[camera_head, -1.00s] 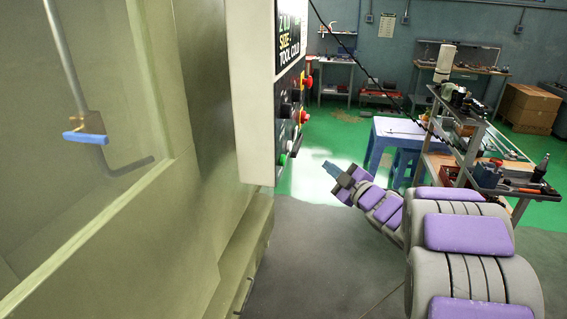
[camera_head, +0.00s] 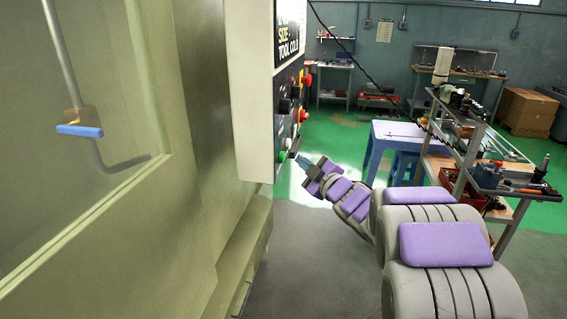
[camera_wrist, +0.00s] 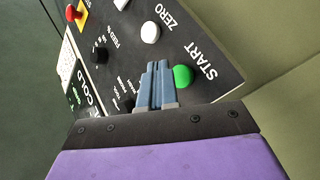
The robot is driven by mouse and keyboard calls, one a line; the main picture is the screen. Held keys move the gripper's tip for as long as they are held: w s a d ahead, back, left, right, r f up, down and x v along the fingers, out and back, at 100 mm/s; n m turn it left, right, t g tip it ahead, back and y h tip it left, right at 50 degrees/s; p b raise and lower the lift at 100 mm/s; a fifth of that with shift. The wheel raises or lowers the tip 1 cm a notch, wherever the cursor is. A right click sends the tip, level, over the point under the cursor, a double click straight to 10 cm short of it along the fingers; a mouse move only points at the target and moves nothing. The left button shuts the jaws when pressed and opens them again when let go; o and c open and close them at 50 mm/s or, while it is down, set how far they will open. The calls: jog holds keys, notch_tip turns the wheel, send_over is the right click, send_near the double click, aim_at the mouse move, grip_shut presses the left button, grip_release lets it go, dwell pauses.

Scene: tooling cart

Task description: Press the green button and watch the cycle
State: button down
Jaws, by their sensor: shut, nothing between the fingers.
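The green button (camera_wrist: 183,76) is on the dark control panel (camera_wrist: 215,68), beside the word START, in the wrist view. In the head view the green button (camera_head: 282,156) shows low on the panel's edge. My gripper (camera_wrist: 158,66) is shut and empty, its blue-grey fingertips just beside the green button in the picture. In the head view my gripper (camera_head: 298,160) points up at the lower part of the panel, close to the button. I cannot tell whether the fingertips touch the panel or the button.
A white button (camera_wrist: 150,32) marked ZERO, a black knob (camera_wrist: 99,54) and a red button (camera_wrist: 73,13) share the panel. The green machine body (camera_head: 110,230) fills the left.

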jog(key=shift+w+a, duration=0.25)
jog(key=shift+a, duration=0.45)
dwell(1.6)
jog(key=shift+a+r, duration=0.1)
jog(key=shift+a, duration=0.3)
jog(key=shift+w+a, duration=0.25)
jog(key=shift+a, duration=0.3)
dwell(1.4)
jog(key=shift+d, duration=0.25)
jog(key=shift+s+d, duration=0.3)
jog(key=shift+d, duration=0.3)
